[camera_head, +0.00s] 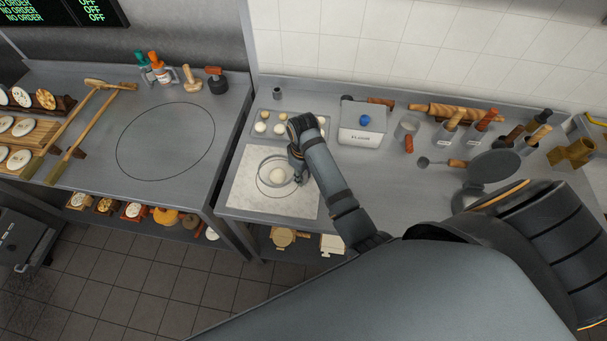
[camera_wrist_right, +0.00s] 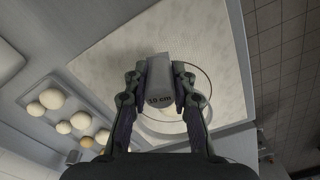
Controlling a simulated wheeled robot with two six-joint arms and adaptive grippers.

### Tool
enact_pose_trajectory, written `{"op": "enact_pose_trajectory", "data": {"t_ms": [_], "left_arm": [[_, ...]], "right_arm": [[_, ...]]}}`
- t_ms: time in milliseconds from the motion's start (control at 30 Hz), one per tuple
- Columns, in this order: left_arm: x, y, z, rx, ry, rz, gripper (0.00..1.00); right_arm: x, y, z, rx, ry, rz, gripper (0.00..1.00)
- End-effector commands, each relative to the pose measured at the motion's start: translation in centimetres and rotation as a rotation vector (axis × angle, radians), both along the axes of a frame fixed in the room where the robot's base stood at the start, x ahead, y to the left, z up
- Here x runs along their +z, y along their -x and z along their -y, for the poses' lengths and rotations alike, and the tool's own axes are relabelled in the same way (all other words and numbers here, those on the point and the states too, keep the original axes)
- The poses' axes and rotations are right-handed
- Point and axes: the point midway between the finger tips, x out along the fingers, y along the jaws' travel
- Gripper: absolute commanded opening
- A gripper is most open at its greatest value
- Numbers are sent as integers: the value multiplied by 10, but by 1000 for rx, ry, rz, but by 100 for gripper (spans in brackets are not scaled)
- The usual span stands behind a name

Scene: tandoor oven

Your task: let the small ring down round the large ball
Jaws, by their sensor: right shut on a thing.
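A pale dough ball (camera_head: 277,176) sits on the white board (camera_head: 240,195) in the head view. A thin grey ring (camera_head: 262,163) shows around the ball in that view; I cannot tell whether it touches the board or hangs a little above it. My right gripper (camera_head: 298,172) is at the ring's right side. The fingers and tab hide much of the ring and ball there. My left gripper is not in view.
A tray (camera_head: 256,134) with several dough balls stands behind the board, partly hidden by my right arm. The tray also shows in the wrist view (camera_wrist_right: 33,103). A white flour box (camera_head: 361,125) stands right of it. A thin circle (camera_head: 259,187) is marked on the board.

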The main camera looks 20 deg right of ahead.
Motion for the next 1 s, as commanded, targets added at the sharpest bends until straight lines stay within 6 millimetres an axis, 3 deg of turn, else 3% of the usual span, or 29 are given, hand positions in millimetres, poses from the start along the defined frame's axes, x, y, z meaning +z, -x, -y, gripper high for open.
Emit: {"op": "enact_pose_trajectory", "data": {"t_ms": [533,1000], "left_arm": [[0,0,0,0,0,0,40],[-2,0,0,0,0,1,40]], "right_arm": [[-1,0,0,0,0,0,0],[-19,0,0,0,0,-1,0]]}}
